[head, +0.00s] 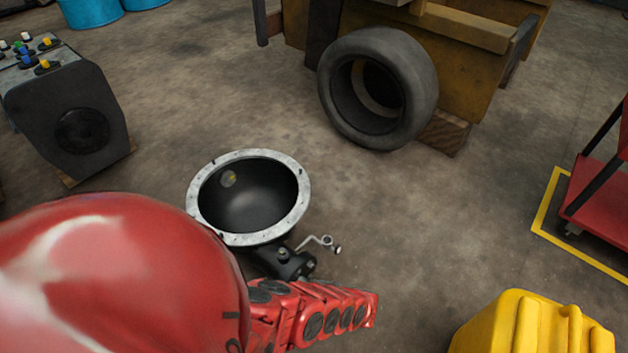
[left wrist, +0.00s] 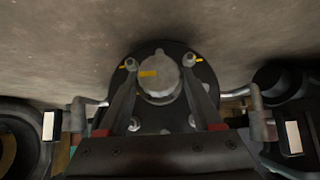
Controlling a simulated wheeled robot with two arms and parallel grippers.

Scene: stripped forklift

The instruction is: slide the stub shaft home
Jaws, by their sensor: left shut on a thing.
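In the left wrist view, the two dark fingers of my left gripper (left wrist: 160,98) are shut on a round grey piece with a yellow mark, which I take as the stub shaft (left wrist: 163,84). It sits in front of the middle of a dark round flange (left wrist: 180,50) with several bolts, some with yellow marks. I cannot tell how deep it sits. In the head view, a black bowl-like housing (head: 248,238) with a bolted silver rim opens upward. My red arm covers the lower left, and the fingers and shaft are hidden there. My right gripper is not in view.
A small crank-like lever (head: 318,241) sticks out beside the housing. A wheel (head: 378,88) stands at the machine's yellow-brown body. A dark control box (head: 68,120) is at left, a yellow case (head: 530,325) at lower right, and a red cart (head: 605,190) at right. Middle floor is clear.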

